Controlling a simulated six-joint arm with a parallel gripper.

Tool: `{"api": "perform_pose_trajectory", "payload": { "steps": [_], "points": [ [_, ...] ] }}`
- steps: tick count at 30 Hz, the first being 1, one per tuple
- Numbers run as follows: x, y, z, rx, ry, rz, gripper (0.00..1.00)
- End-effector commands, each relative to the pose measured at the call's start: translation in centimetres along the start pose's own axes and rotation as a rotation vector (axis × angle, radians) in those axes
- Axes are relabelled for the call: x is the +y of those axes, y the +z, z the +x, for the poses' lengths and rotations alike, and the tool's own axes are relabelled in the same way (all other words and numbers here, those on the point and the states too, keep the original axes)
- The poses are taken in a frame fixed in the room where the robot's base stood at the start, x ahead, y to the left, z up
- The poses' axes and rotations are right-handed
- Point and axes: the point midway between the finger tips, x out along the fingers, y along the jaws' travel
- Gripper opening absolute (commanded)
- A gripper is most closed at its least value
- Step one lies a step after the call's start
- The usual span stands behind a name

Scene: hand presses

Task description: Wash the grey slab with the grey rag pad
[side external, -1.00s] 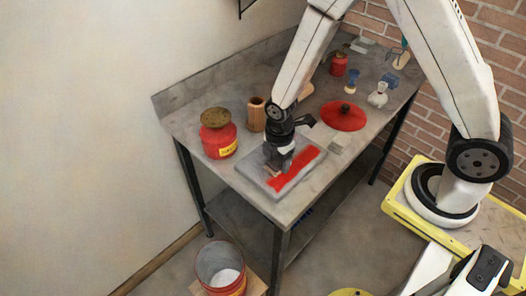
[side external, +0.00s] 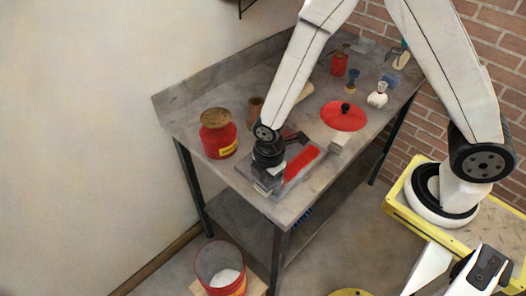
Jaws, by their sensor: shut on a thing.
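The grey slab (side external: 307,171) lies flat near the front corner of the table, with a bright red patch (side external: 301,163) along its right part. My gripper (side external: 268,186) points down over the slab's left front end and hides much of that side. It is shut on a small grey piece, which looks like the grey rag pad (side external: 266,188). The pad is low at the slab; whether it touches the surface is hard to tell.
A red tin with a brown top (side external: 218,134) and a brown wooden cup (side external: 255,112) stand left of the slab. A red lid (side external: 343,115) and a small grey block (side external: 338,142) are to the right. Several small items stand at the back. A red bucket (side external: 221,268) is below.

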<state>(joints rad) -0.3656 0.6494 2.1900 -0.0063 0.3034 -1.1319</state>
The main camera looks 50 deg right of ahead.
Motion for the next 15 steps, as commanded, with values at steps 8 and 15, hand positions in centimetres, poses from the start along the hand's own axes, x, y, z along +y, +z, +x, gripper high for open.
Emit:
{"api": "perform_pose_trajectory", "payload": {
  "steps": [8,15],
  "points": [
    [0.2,2.7,0.0,0.0,-0.001,0.004,0.12],
    [0.4,4.9,0.0,0.0,0.0,0.004,0.12]
  ]
}}
